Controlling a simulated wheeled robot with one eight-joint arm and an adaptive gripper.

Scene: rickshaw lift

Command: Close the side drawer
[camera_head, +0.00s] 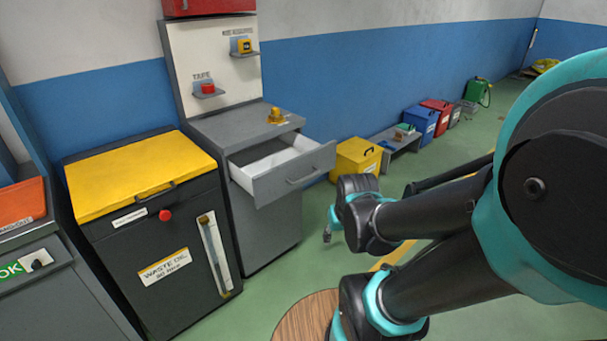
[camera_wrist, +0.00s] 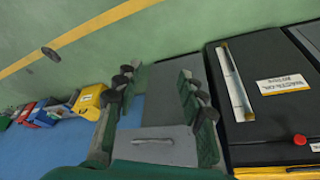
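The side drawer (camera_head: 296,173) is pulled out of the grey cabinet (camera_head: 273,228), and its white inside shows in the head view. Its grey front with a bar handle also shows in the wrist view, as the drawer front (camera_wrist: 155,152) low between my fingers. My gripper (camera_head: 329,228) is in front and to the right of the drawer in the head view, apart from it, partly hidden by my own wrist. In the wrist view the two fingers of my gripper (camera_wrist: 158,80) are spread apart with nothing between their tips.
A black waste oil bin (camera_head: 165,262) with a yellow lid stands left of the cabinet. A yellow box (camera_head: 356,160) and several coloured containers line the wall to the right. A yellow object (camera_head: 276,116) sits on the cabinet top. Green floor is clear before the cabinet.

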